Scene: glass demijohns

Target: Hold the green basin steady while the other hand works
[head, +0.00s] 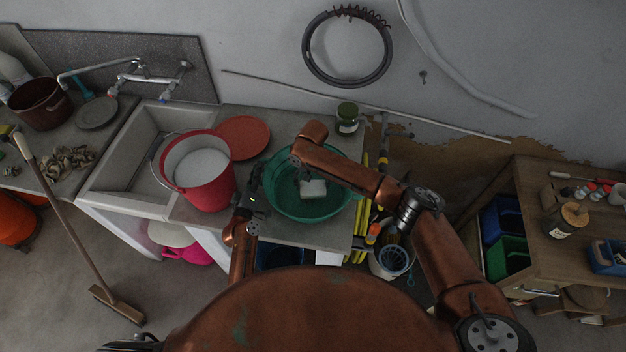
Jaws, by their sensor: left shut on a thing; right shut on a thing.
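The green basin (290,207) stands on the counter right of the sink, with a pale block (313,188) inside it near the middle. My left gripper (259,184) is shut on the basin's left rim. My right arm reaches over the basin from the right, and my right gripper (306,177) points down into it, shut on what looks like the pale block. The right fingertips are dark and partly hidden, so the exact contact is hard to see. The basin's right part is covered by my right arm.
A red bucket (212,190) stands left of the basin, with a reddish plate (243,137) behind it. A lidded jar (347,118) stands behind the basin. A wooden workbench (550,220) is at right; a broom (75,215) leans at left.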

